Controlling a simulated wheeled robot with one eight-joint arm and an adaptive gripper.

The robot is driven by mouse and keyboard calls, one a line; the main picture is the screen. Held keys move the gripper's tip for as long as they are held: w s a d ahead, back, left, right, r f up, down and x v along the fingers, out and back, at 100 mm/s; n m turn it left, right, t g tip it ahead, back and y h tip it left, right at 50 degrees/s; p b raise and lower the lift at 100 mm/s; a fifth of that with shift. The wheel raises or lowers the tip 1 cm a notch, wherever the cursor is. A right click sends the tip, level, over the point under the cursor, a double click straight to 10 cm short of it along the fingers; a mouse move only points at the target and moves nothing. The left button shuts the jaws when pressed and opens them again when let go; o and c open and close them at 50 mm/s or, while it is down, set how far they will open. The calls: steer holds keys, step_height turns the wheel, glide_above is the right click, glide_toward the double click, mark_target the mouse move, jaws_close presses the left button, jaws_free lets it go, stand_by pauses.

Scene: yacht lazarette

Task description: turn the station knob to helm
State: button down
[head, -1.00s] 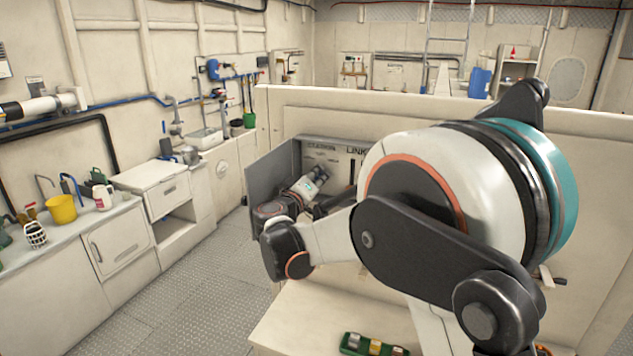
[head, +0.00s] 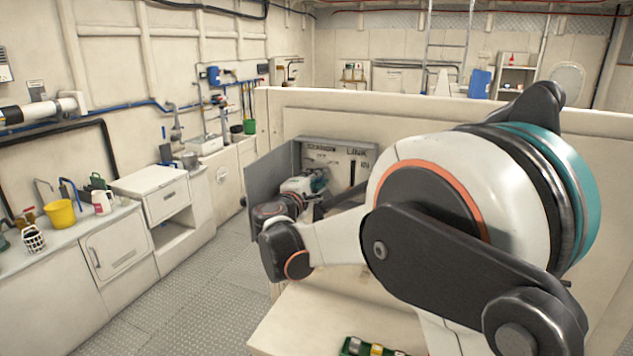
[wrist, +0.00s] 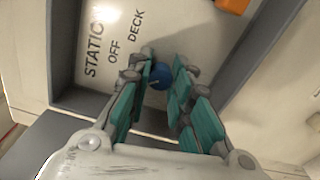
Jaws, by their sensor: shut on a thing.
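The station knob (wrist: 158,80) is small, round and blue, on the cream panel in the wrist view. My gripper (wrist: 162,67) is shut on it, with teal finger pads on either side. The words STATION, OFF and DECK show left of and above the knob; I cannot see a HELM label. A small light mark shows on the knob, but I cannot tell which label it points to. In the head view my gripper (head: 318,182) reaches to the open panel box (head: 338,148); the knob is hidden there.
The box's grey door (head: 270,188) stands open left of my wrist. An orange part (wrist: 232,5) shows at the wrist view's top edge. A dark slot (head: 352,172) lies under the LINK label. A green tray (head: 352,346) with small items sits on the bench below.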

steer(key=shift+n, duration=0.6)
steer(key=c, duration=1.4)
jaws_free()
steer(key=shift+a, duration=0.1)
steer(key=v, duration=1.2)
